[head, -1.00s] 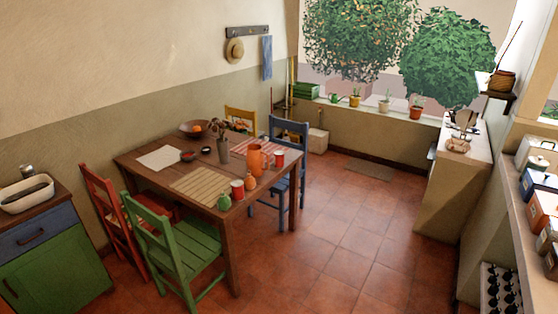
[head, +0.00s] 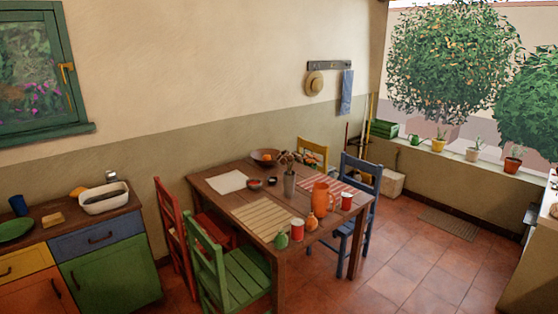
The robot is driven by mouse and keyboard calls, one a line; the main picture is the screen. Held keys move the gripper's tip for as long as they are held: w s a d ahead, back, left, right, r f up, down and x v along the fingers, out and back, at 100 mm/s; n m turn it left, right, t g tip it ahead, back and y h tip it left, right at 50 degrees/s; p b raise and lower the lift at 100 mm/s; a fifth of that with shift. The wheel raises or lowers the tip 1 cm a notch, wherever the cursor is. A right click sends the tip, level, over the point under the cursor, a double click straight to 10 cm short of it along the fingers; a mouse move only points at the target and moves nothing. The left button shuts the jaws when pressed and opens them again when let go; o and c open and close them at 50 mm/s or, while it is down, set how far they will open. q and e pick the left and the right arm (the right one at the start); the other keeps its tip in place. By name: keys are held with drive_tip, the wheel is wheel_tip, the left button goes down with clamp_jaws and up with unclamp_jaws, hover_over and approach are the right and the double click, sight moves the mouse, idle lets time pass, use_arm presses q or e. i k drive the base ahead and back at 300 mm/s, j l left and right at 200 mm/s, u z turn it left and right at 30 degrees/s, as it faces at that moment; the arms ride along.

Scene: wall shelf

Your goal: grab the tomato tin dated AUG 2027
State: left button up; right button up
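No tin with a readable date shows in the head view. Two small red-and-white cylinders stand on the dining table (head: 222,187): one red cylinder (head: 297,229) near its front edge and another red cylinder (head: 347,200) at its right end. They look like mugs or tins; they are too small to tell, and no lettering can be read. An orange jug (head: 320,198) stands between them. Neither of my grippers is in view.
A red chair (head: 172,225), a green chair (head: 240,270), a blue chair (head: 362,180) and a yellow chair (head: 312,147) surround the table. A low cabinet (head: 110,275) stands at the left.

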sight(346, 198)
drive_tip(key=i+l+u, duration=0.15)
drive_tip(key=i+l, duration=0.15)
drive_tip(key=i+l+u, duration=0.15)
drive_tip(key=i+l, duration=0.15)
drive_tip(key=l, duration=0.15)
drive_tip(key=i+l+u, duration=0.1)
drive_tip(key=i+l, duration=0.2)
drive_tip(key=i+l+u, duration=0.15)
drive_tip(key=l, duration=0.4)
drive_tip(key=i+l, duration=0.2)
drive_tip(key=l, duration=0.15)
drive_tip(key=i+l, duration=0.25)
drive_tip(key=l, duration=0.15)
drive_tip(key=i+l, duration=0.2)
drive_tip(key=l, duration=0.15)
drive_tip(key=i+l, duration=0.2)
drive_tip(key=l, duration=0.2)
drive_tip(key=i+l, duration=0.45)
drive_tip(key=l, duration=0.3)
drive_tip(key=i+l+u, duration=0.1)
drive_tip(key=l, duration=0.25)
drive_tip(key=i, duration=0.1)
